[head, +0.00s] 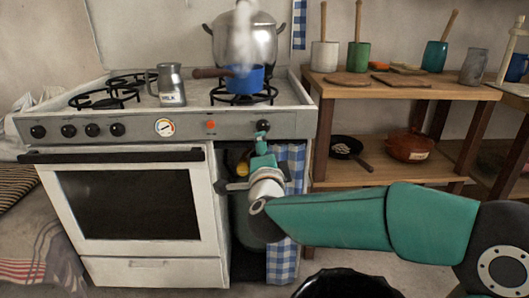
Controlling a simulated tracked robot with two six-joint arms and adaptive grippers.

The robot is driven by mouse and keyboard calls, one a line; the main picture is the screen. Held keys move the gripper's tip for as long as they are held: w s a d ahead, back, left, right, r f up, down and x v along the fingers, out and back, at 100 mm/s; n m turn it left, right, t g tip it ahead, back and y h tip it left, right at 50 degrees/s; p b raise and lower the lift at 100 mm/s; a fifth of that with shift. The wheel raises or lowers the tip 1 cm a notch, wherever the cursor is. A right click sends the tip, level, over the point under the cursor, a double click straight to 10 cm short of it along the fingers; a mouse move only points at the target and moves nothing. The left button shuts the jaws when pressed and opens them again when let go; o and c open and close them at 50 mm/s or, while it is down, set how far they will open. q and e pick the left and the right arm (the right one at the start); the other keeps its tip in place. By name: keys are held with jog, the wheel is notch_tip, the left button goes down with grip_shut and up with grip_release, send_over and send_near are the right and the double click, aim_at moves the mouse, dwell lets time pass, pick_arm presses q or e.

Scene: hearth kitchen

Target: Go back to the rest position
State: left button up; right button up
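My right arm reaches in from the right, in front of the stove. My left gripper is not in view.
The white stove (215,210) bears a steaming pot (243,45), a blue saucepan (246,80) and a grey milk jug (171,85). A wooden shelf (440,90) with pots and utensils stands right. Checked cloth (283,262) hangs behind my arm.

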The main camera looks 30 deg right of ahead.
jog(key=shift+d, duration=0.1)
dwell(0.3)
notch_tip(320, 180, down, 19)
jog(key=w+a+n+g+y, duration=0.1)
jog(key=w+n+g+y, duration=0.1)
jog(key=w+n+g, duration=0.1)
jog(key=s+a+f+n+g+y+p, duration=0.1)
jog(key=s+a+f+n+y, duration=0.15)
jog(key=f, duration=0.65)
jog(key=s+a+f+n+g+y, duration=0.1)
jog(key=s+a+f+n+y, duration=0.2)
jog(key=f, duration=0.5)
jog(key=s+a+f+n+g+y, duration=0.35)
jog(key=s+a+f, duration=0.55)
jog(key=f, duration=0.4)
jog(key=s+a+f+n+g+y, duration=0.1)
jog(key=s+a+f+n+g, duration=0.15)
jog(key=s, duration=0.45)
jog(key=s+a+f+n+g+y, duration=0.1)
jog(key=s+a+n+g, duration=0.25)
jog(key=s, duration=0.35)
notch_tip(320, 180, up, 39)
jog(key=n+p, duration=0.1)
jog(key=p, duration=3.7)
jog(key=shift+s+a+f+n+y, duration=0.2)
jog(key=shift+s+a+n+y, duration=0.1)
jog(key=shift+s+a, duration=0.15)
